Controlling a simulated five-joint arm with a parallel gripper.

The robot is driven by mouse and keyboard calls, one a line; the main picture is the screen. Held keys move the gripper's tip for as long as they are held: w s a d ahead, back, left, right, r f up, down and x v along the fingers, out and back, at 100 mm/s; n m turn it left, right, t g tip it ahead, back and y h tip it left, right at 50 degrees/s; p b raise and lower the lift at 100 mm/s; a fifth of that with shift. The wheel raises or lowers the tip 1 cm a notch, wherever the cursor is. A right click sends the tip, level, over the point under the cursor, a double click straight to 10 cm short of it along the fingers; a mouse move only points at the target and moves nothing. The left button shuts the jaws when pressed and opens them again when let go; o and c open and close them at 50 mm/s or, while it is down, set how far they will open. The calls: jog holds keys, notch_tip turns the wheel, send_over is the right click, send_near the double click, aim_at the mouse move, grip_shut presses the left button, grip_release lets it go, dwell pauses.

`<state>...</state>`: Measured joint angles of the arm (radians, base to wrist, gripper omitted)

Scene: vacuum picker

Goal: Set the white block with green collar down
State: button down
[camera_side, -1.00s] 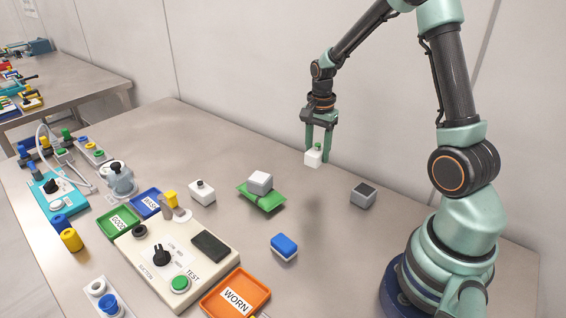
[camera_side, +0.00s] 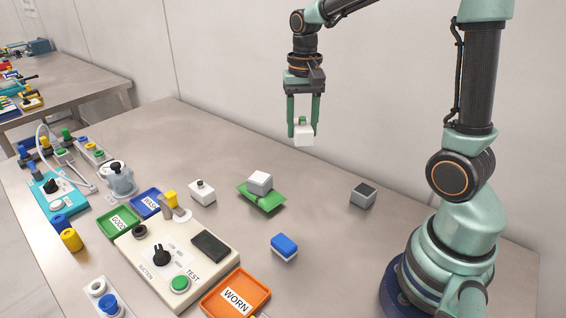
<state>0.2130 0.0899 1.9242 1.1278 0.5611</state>
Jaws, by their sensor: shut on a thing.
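The white block with green collar (camera_side: 303,137) is held up in the air, its green part on top between the fingers. My gripper (camera_side: 303,128) points down and is shut on it, one green finger on each side. The block is upright and well clear of the table (camera_side: 330,235). In the picture it appears above and behind the grey block on the green pad.
A grey block (camera_side: 260,182) sits on a green pad (camera_side: 268,203). The orange WORN tray (camera_side: 236,294) and control box (camera_side: 147,265) are in front.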

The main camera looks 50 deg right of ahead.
jog(key=s+a+f+n, duration=0.1)
jog(key=s+a+n, duration=0.2)
jog(key=a+n, duration=0.4)
jog(key=shift+a+f+n, duration=0.15)
jog(key=shift+a+n, duration=0.25)
jog(key=shift+n, duration=0.5)
jog(key=shift+w, duration=0.1)
jog(key=r, duration=0.2)
send_over(242, 220)
notch_tip(242, 220, down, 19)
jog(key=shift+f, duration=0.2)
jog(key=shift+f, duration=0.1)
